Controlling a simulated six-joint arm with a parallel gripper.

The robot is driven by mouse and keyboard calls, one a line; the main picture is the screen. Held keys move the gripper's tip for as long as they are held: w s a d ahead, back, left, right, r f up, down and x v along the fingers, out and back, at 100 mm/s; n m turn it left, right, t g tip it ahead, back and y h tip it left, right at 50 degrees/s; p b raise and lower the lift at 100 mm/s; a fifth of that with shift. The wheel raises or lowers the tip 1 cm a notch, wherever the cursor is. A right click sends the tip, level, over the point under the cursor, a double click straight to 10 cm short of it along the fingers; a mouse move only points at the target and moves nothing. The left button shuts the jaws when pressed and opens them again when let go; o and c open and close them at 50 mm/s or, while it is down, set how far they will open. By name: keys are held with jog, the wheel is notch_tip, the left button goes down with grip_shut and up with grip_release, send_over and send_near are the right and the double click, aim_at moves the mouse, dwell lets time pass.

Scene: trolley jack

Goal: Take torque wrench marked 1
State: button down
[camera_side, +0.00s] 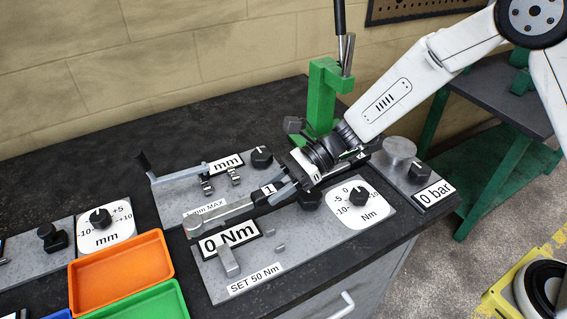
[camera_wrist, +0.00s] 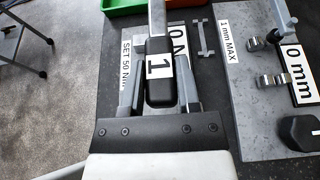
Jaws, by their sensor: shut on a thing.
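The torque wrench marked 1 (camera_side: 235,209) has a grey shaft and a dark handle with a white "1" label. In the wrist view the wrench (camera_wrist: 158,67) lies between the two fingers, its shaft pointing away toward the trays. My gripper (camera_side: 277,192) is shut on its dark handle; the fingers also show on both sides of it in the wrist view (camera_wrist: 160,94). The wrench is over the torque panel (camera_side: 210,283), which reads "0 Nm" and "SET 50 Nm". I cannot tell whether it is clear of the panel. The gripper hides part of the handle.
An orange tray (camera_side: 120,262) and a green tray (camera_side: 145,303) stand at the left. A "1 mm MAX" panel (camera_side: 172,207) with a crank lies behind the wrench. A green jack (camera_side: 325,95) stands behind the gripper. A "0 bar" panel (camera_side: 433,194) is at the right.

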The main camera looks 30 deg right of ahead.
jog(key=shift+s+d+r, duration=0.4)
jog(key=shift+s, duration=0.35)
jog(key=shift+s+d+r, duration=0.35)
jog(key=shift+s, duration=0.4)
jog(key=shift+s+d+r, duration=0.4)
jog(key=shift+s, duration=0.35)
